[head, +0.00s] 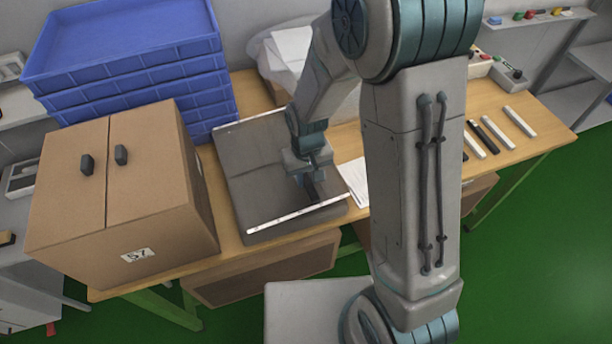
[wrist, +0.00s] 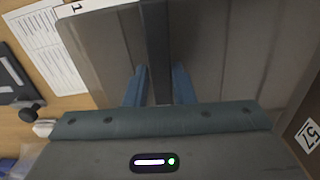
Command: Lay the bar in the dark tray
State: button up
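The dark tray (head: 255,165) is a wide grey box with pale rims on the table, right of the cardboard box. Its floor also fills much of the wrist view (wrist: 230,60). My gripper (head: 314,186) reaches down over the tray's right part. In the wrist view its two blue fingers (wrist: 158,88) are closed on the sides of a dark bar (wrist: 155,40), which runs up out of the picture. In the head view the bar is mostly hidden by my gripper. I cannot tell whether it touches the tray floor.
A cardboard box (head: 110,200) stands close left of the tray, with blue stacked crates (head: 130,60) behind it. Papers (head: 354,180) lie right of the tray. Several white and dark bars (head: 520,121) lie at the table's right.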

aim_at(307, 180)
jog(key=shift+o, duration=0.9)
jog(key=shift+s+d+f, duration=0.1)
jog(key=shift+s+f, duration=0.05)
jog(key=shift+f, duration=0.1)
jog(key=shift+a+r, duration=0.2)
jog(key=shift+r, duration=0.25)
notch_tip(307, 180, up, 12)
jog(key=s+d+r+m+t, duration=0.3)
jog(key=s+d+r, duration=0.4)
jog(key=s+d, duration=0.5)
jog(key=shift+s+r, duration=0.2)
jog(key=shift+r, duration=0.1)
